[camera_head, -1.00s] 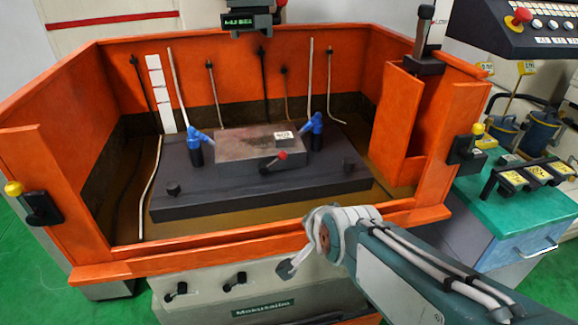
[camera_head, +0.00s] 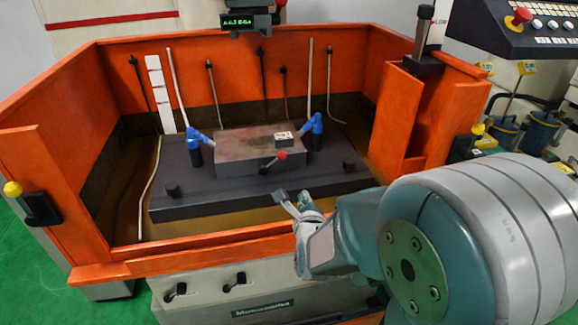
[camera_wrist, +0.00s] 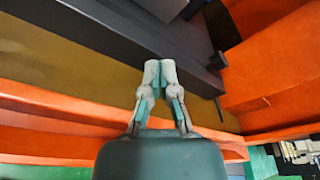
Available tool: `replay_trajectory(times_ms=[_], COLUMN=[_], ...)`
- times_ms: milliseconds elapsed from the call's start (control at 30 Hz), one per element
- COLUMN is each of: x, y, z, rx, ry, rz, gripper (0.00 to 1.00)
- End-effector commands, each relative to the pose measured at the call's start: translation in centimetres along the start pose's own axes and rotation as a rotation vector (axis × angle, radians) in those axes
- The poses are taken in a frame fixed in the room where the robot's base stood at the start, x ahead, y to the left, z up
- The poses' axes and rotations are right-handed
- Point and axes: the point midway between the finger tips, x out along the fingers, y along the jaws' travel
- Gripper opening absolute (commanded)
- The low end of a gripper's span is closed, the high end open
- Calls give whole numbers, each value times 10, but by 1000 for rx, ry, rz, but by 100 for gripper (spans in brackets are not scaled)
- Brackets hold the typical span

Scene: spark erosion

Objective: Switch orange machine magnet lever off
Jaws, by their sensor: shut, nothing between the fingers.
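The orange machine (camera_head: 400,115) is an open tank with a dark plate (camera_head: 220,200) inside. A grey magnet block (camera_head: 240,145) sits on the plate. Its lever (camera_head: 272,161), black with a red knob, is on the block's front face and points up to the right. My gripper (camera_head: 284,198) is over the tank's front part, below and slightly right of the lever in the head view, apart from it. In the wrist view my gripper (camera_wrist: 160,72) has its fingertips together, empty, before the dark plate's edge (camera_wrist: 110,28). I cannot make out the lever there.
Blue nozzles (camera_head: 312,128) stand on both sides of the block. Black knobs (camera_head: 348,164) rise from the plate. The orange front rim (camera_head: 200,257) runs below my arm. A control panel (camera_head: 525,30) hangs at the upper right.

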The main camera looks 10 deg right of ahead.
Motion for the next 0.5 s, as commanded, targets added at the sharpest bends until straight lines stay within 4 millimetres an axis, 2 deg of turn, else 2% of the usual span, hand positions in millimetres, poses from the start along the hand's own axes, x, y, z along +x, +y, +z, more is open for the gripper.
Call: replay_trajectory(times_ms=[167, 267, 500], x=[4, 14, 58], y=[0, 0, 0], z=[0, 0, -1], rx=[-1, -2, -2], ry=[1, 2, 2], rz=[0, 0, 1], gripper=[0, 0, 0])
